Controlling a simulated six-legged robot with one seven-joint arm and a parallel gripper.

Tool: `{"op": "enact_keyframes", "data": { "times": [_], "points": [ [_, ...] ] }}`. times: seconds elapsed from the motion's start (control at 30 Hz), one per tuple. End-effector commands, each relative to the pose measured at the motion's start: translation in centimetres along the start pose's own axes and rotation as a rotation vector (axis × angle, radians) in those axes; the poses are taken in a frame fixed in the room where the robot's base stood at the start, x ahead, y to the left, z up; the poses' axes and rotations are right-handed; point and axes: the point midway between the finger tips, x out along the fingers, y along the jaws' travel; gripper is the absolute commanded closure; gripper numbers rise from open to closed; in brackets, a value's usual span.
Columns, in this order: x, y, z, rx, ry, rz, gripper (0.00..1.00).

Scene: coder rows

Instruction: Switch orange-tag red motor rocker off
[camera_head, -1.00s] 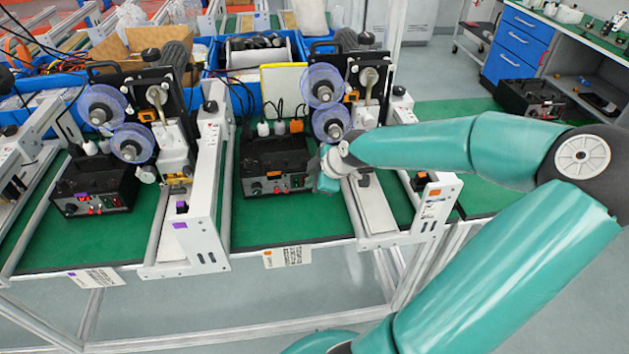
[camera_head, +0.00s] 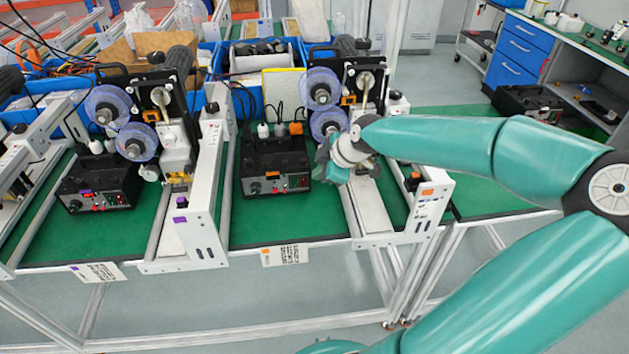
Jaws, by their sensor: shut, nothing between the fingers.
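The orange-tag station has a black control box (camera_head: 276,157) standing on the green bench mat. Its front panel (camera_head: 275,185) carries small knobs and red and green marks. The red motor rocker is too small to tell apart there, and its position cannot be read. Orange tags show on the rail end (camera_head: 427,192) and on the paper card (camera_head: 285,255) at the bench edge. My gripper (camera_head: 323,168) is shut and empty, just right of the box's front right corner and pointing down. It appears apart from the panel.
A similar station with purple tags and its own black control box (camera_head: 97,183) stands at the left. White rails (camera_head: 207,190) flank the orange station's box. Blue-purple reels (camera_head: 327,122) stand behind my gripper. Green mat (camera_head: 285,222) is clear in front of the box.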

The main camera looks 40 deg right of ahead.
Motion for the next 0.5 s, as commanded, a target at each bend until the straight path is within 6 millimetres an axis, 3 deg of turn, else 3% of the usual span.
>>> {"op": "enact_keyframes", "data": {
  "times": [0.2,0.5],
  "points": [
    [-3.1,0.6,0.0,0.001,0.0,0.002,1.0],
    [-4.2,0.6,-0.1,-0.001,0.0,-0.001,1.0]
  ]
}}
